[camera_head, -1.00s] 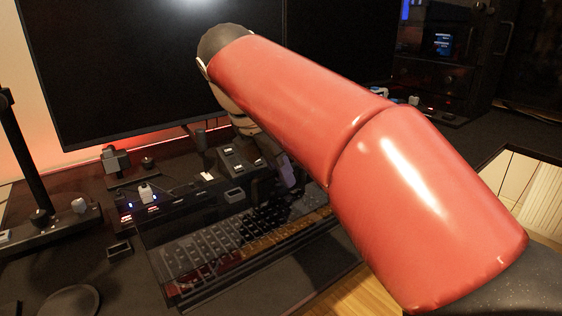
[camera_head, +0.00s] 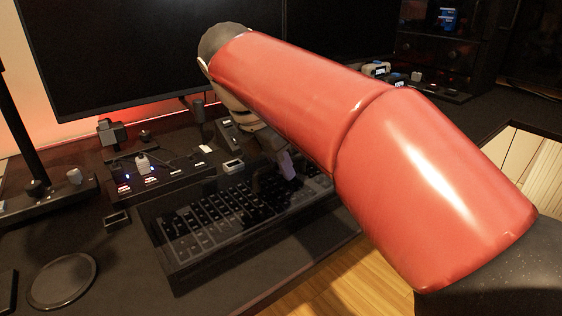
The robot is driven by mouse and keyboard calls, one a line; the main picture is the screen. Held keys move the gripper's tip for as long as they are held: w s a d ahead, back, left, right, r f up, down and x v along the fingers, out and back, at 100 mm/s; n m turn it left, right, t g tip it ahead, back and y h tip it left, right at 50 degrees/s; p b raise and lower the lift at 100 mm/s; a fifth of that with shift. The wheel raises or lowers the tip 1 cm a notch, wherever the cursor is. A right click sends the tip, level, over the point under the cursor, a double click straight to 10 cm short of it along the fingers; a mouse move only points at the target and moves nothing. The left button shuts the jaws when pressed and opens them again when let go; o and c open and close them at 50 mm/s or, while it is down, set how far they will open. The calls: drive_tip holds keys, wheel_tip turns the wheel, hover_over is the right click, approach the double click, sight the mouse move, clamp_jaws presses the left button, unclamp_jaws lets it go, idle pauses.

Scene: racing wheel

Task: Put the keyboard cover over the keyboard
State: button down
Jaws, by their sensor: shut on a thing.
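The black keyboard (camera_head: 213,220) lies on the desk, its keys visible through a clear, dark-tinted keyboard cover (camera_head: 250,243). The cover sits low around the keyboard, with its front wall and left end showing. I cannot tell whether its rim rests fully on the desk. My gripper (camera_head: 276,178) is shut on the cover near its back middle, pointing down. The exact grip and the cover's right part are partly hidden by my red arm.
A large monitor (camera_head: 120,60) stands behind. A black hub with a cable (camera_head: 142,170) is at the back left. A round black disc (camera_head: 62,280) lies front left, with a small box (camera_head: 117,218) near the cover. The desk's front edge is close by.

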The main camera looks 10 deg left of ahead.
drive_tip(key=shift+f, duration=0.45)
drive_tip(key=c, duration=1.4)
unclamp_jaws()
drive_tip(key=shift+o, duration=0.2)
drive_tip(key=p+v, duration=0.2)
drive_tip(key=v, duration=0.5)
drive_tip(key=shift+r, duration=0.15)
drive_tip(key=shift+s+d+r, duration=0.1)
drive_tip(key=shift+r, duration=0.1)
drive_tip(key=d+m, duration=0.2)
drive_tip(key=d, duration=0.1)
drive_tip(key=d+f+m, duration=0.1)
drive_tip(key=d+m, duration=0.1)
drive_tip(key=d, duration=0.1)
drive_tip(key=d+f+m, duration=0.1)
drive_tip(key=d+m, duration=0.1)
drive_tip(key=d, duration=0.1)
drive_tip(key=shift+s+d+y, duration=0.1)
drive_tip(key=shift+d+y, duration=0.15)
drive_tip(key=shift+y, duration=0.15)
drive_tip(key=s+d+f+m+t+y, duration=0.1)
drive_tip(key=s+d+f+m, duration=0.5)
drive_tip(key=m, duration=0.5)
drive_tip(key=s+d+f+m+t+y, duration=0.1)
drive_tip(key=s+d+f+m, duration=0.5)
drive_tip(key=d+f+m, duration=0.5)
drive_tip(key=shift+s+d+f, duration=0.2)
drive_tip(key=shift+d+f, duration=0.15)
drive_tip(key=shift+d, duration=0.2)
